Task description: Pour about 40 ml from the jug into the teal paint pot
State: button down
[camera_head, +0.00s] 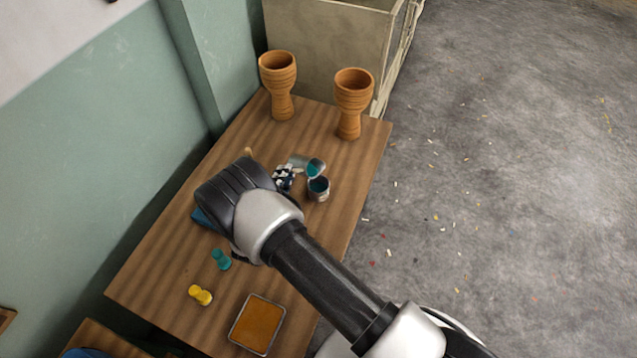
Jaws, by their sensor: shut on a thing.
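The jug (300,161) is grey and looks see-through, with teal liquid at its mouth. It is tipped far over to the right. My gripper (288,175) is shut on the jug at its left side, and my arm hides part of the gripper. The teal paint pot (318,195) is a small grey can with dark teal inside, upright on the table just below the jug's mouth in the picture. The jug's mouth overlaps the pot's far rim in this view. I cannot make out a falling stream or whether the two touch.
The wooden table (334,232) holds two goblet drums (279,85) (351,103) at the far end. Near my arm are a teal piece (221,260), a yellow piece (200,295), an orange-filled tray (257,325) and a partly hidden blue thing (203,220).

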jog(key=shift+s+d+r+m+p, duration=0.1)
jog(key=shift+d+r+m+p, duration=0.1)
jog(key=shift+r+m+p, duration=0.15)
jog(key=shift+r+m+t, duration=0.15)
jog(key=shift+m+t, duration=0.1)
jog(key=shift+t, duration=0.05)
jog(key=shift+s+d+f+m+t+b, duration=0.25)
jog(key=shift+f+m+t+b, duration=0.15)
jog(key=shift+m+b, duration=0.25)
dwell(1.6)
jog(key=n, duration=0.1)
jog(key=a+n+g, duration=0.1)
jog(key=n, duration=0.1)
jog(key=w+n+g, duration=0.1)
jog(key=n, duration=0.1)
jog(key=shift+w+a+f, duration=0.1)
jog(key=shift+a+f, duration=0.05)
jog(key=shift+a, duration=0.2)
dwell(0.6)
